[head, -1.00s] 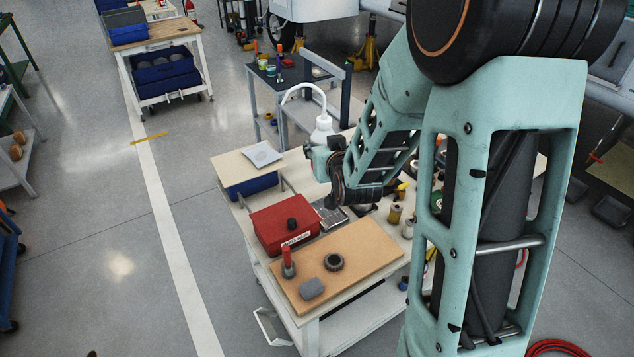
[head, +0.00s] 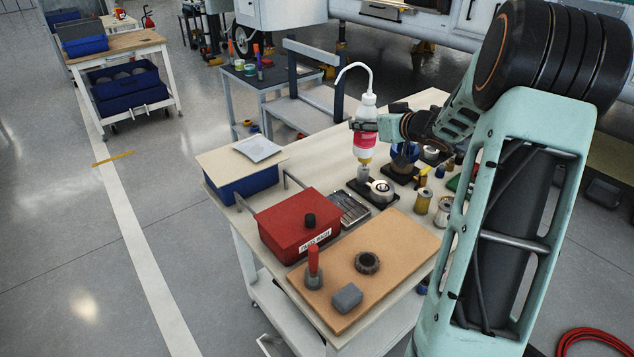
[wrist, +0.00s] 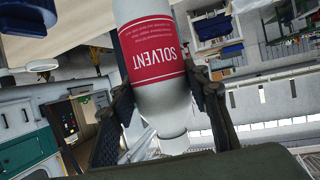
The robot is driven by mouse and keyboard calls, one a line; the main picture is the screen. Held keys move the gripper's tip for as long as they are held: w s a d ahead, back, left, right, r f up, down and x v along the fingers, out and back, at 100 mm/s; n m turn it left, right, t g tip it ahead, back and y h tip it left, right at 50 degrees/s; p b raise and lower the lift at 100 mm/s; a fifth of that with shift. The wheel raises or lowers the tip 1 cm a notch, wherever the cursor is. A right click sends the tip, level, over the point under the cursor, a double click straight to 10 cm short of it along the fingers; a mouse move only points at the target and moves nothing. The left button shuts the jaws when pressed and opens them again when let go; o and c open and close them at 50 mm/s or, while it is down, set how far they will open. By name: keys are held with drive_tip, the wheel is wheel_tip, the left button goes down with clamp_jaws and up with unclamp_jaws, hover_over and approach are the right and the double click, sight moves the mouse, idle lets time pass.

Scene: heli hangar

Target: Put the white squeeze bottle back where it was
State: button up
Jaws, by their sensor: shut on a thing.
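The white squeeze bottle (head: 364,138) has a red label and a curved spout tube at its top. In the wrist view the label on the bottle (wrist: 152,48) reads "SOLVENT". My gripper (head: 364,126) is shut on the bottle and holds it upright above the workbench (head: 304,172), over its middle part. The fingers (wrist: 165,105) lie on both sides of the bottle in the wrist view. I cannot tell the exact gap between the bottle's base and the things below it.
Below and beside the bottle are a tape roll on a dark pad (head: 381,188), a metal tray (head: 349,208) and several small spools and jars (head: 422,200). A red box (head: 299,226) and a tan board (head: 392,250) lie nearer. Bare bench top shows left of the bottle.

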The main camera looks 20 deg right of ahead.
drive_tip(key=shift+w+d+f, duration=0.1)
drive_tip(key=shift+d+f, duration=0.25)
drive_tip(key=shift+d, duration=0.05)
drive_tip(key=shift+w+a+f, duration=0.1)
drive_tip(key=shift+w+f, duration=0.1)
drive_tip(key=shift+w, duration=0.05)
drive_tip(key=w+a+f+b, duration=0.7)
drive_tip(key=w+f, duration=0.3)
drive_tip(key=f, duration=0.2)
drive_tip(key=shift+w+a+f+b, duration=0.2)
drive_tip(key=shift+w+a+b, duration=0.15)
drive_tip(key=shift+w+b, duration=0.1)
drive_tip(key=shift+s, duration=0.1)
drive_tip(key=shift+f, duration=0.2)
drive_tip(key=o, duration=0.8)
drive_tip(key=shift+o, duration=0.2)
